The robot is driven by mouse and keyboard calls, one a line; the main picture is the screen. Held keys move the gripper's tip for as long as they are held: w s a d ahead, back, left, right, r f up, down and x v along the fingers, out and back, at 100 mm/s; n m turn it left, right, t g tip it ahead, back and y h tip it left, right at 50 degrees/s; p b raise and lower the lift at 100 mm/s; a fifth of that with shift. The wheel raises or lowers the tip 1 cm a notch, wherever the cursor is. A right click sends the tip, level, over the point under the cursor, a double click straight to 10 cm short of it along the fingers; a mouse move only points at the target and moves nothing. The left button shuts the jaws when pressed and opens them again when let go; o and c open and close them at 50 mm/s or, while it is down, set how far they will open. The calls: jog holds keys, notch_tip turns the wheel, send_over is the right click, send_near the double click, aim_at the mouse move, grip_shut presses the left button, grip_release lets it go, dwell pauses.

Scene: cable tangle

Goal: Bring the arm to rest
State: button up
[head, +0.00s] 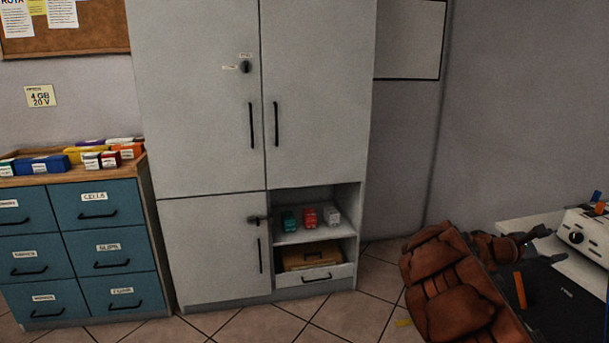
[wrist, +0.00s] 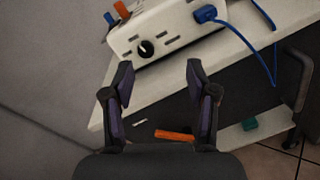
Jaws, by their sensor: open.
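My gripper (wrist: 158,72) is open in the wrist view, with its two dark fingers apart and nothing between them. It points toward a white table edge and a white box with a black knob. In the head view my brown arm is at the lower right, and my gripper (head: 535,235) is small and dark beside the white table. The white box (head: 576,228) stands on that table at the right edge; it also shows in the wrist view (wrist: 170,32). A blue plug (wrist: 206,14) with a blue cable (wrist: 245,42) is at the box.
The white table (head: 535,222) is close to my gripper. A grey cabinet (head: 195,100) and teal drawers (head: 95,236) line the wall. Tiled floor (head: 345,312) is open in front of the cabinet.

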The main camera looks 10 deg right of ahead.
jog(key=s+a+r+m+g+y, duration=0.2)
jog(key=s+a+m+g+y, duration=0.25)
jog(key=s+a+m, duration=0.7)
jog(key=s+a+f+t+y, duration=0.1)
jog(key=s+a+f+y, duration=0.4)
jog(key=a, duration=0.9)
jog(key=s+a+f+t+y, duration=0.1)
jog(key=s+a+f+y, duration=0.45)
jog(key=a, duration=0.85)
jog(key=s+a+f+t+y, duration=0.1)
jog(key=s+a+f+y, duration=0.15)
jog(key=s+a, duration=0.9)
jog(key=s+a+p+v, duration=0.2)
jog(key=p+v, duration=1.9)
jog(key=v, duration=0.2)
jog(key=shift+r+t, duration=0.35)
jog(key=shift+r, duration=0.2)
jog(key=shift+s+a, duration=0.1)
